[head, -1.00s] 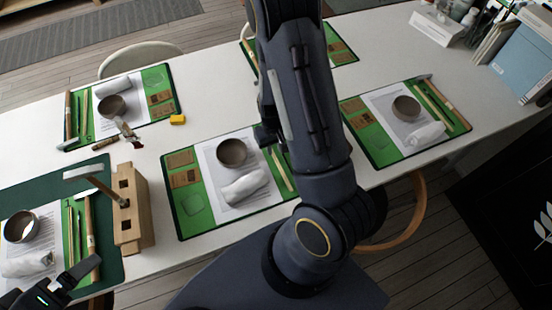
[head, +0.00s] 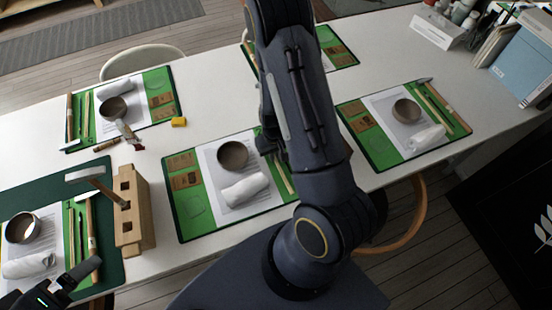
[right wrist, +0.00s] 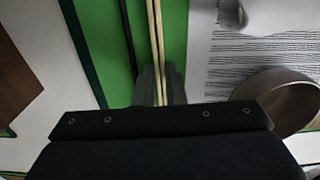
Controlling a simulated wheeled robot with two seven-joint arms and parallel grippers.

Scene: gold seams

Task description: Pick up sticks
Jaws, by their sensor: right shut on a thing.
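Two thin pale sticks (right wrist: 156,38) run side by side over the green mat in the right wrist view. My right gripper (right wrist: 160,85) is shut on the sticks, which pass between its fingers. In the head view, part of the sticks (head: 284,176) shows beside my right arm at the right side of the middle mat (head: 182,215). The gripper (head: 266,140) is mostly hidden behind the arm there. I cannot tell whether the sticks are clear of the mat. My left gripper (head: 76,274) is at the lower left, its jaws unclear.
A brown bowl (head: 233,155) and a rolled white cloth (head: 245,190) lie left of the sticks. A dark rod (right wrist: 128,40) lies beside them. A wooden block with slots (head: 128,210) stands on the left. Other set mats surround the middle one, with bare white table between.

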